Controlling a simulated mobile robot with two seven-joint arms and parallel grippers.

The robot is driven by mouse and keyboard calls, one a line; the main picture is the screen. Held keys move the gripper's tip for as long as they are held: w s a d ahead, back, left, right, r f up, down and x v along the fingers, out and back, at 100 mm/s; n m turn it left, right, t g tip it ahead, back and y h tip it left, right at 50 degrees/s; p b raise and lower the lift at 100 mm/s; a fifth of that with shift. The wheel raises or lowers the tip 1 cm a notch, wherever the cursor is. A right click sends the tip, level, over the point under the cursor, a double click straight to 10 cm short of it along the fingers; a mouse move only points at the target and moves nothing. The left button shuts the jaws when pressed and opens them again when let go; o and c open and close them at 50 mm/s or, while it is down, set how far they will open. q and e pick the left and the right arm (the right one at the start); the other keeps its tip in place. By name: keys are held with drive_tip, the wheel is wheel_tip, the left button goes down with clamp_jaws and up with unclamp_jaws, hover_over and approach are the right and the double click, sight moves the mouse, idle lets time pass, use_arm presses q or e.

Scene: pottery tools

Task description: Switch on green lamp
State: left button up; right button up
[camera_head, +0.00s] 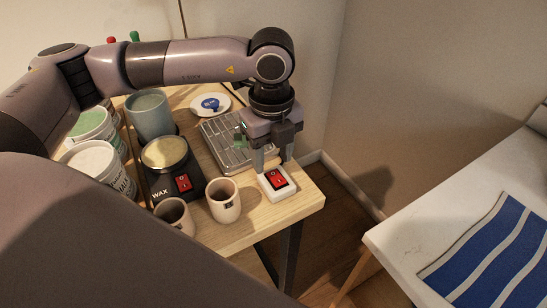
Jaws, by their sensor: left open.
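My left gripper (274,164) points down over the front right corner of the wooden table. Its jaws are open and empty. The fingertips are just above and behind a white switch box (283,191) with a red rocker switch (277,180). I cannot tell whether the fingers touch the box. A small green item (240,141) shows beside the gripper over the metal rack; I cannot tell whether it is the green lamp. A green-topped item (134,37) stands at the back left, partly hidden by my left arm. My right gripper is not in view.
A wax pot (165,153) with its own red switch (183,183) and two cups (224,200) (174,215) stand left of the switch box. A slatted metal rack (222,145) and a plate (211,104) lie behind. The table edge (310,203) is close on the right.

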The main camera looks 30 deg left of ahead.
sight(276, 178)
use_arm(q)
drive_tip(key=shift+f, duration=1.3)
drive_tip(key=shift+w, duration=0.1)
clamp_jaws()
drive_tip(key=shift+d+f+t+y+b, duration=0.15)
drive_tip(key=shift+d+t+y+b, duration=0.25)
drive_tip(key=shift+y+b, duration=0.6)
drive_tip(key=shift+s+t+b, duration=0.2)
drive_tip(key=shift+t+b, duration=0.1)
drive_tip(key=shift+b, duration=0.4)
drive_tip(key=shift+r+y, duration=0.3)
